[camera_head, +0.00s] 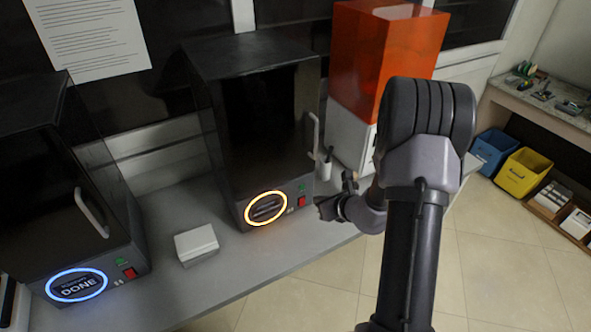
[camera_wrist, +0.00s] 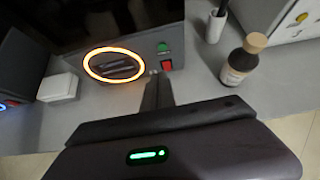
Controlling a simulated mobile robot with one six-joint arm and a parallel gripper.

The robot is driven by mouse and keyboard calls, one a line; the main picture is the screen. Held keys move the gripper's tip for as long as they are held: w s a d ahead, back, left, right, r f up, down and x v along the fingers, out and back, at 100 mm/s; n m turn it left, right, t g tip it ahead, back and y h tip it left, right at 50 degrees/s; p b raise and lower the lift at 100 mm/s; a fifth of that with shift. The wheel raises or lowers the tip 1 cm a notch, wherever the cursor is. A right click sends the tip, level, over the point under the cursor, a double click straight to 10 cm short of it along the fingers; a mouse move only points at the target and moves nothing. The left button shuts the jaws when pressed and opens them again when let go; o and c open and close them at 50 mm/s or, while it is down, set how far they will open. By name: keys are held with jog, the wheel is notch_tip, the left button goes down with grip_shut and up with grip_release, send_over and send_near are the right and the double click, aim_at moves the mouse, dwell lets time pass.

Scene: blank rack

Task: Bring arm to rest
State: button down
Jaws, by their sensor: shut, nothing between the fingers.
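My arm rises at the right of the head view and bends down toward the grey bench (camera_head: 290,252). My gripper (camera_head: 322,208) is by the bench's front edge, just right of the middle black machine (camera_head: 255,130). In the wrist view, the fingers of my gripper (camera_wrist: 158,90) are together and empty, pointing at the front of that machine. The machine has an orange lit ring (camera_head: 266,208) around its small display, with a green button and a red switch beside it. My forearm hides part of the bench's right end.
A brown bottle with a tan cap (camera_wrist: 241,60) stands close right of my fingers. A white box (camera_head: 196,243) lies between the two black machines. The left machine (camera_head: 60,180) has a blue ring reading DONE. An orange-hooded machine (camera_head: 385,50) stands behind my arm.

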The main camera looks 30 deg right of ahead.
jog(key=s+a+r+n+g+y+b, duration=0.1)
jog(key=s+a+r+n+y+b, duration=0.15)
jog(key=a+r+n, duration=0.7)
jog(key=s+a+r+n+g+y+b, duration=0.15)
jog(key=a+r+n+y, duration=0.35)
jog(key=a, duration=0.8)
jog(key=s+a+r+n+g+h, duration=0.1)
jog(key=s+a+r+n+g, duration=0.15)
jog(key=s+a+n, duration=0.45)
jog(key=s+d+r+n+h+b, duration=0.1)
jog(key=s+d+n+h, duration=0.3)
jog(key=s+n, duration=0.5)
jog(key=s+h+b, duration=0.1)
jog(key=s, duration=0.4)
jog(key=shift+d+r+b, duration=0.15)
jog(key=shift+d+b, duration=0.2)
jog(key=shift+b, duration=0.05)
jog(key=c, duration=2.2)
grip_release()
jog(key=shift+s+n, duration=0.1)
jog(key=shift+n, duration=0.15)
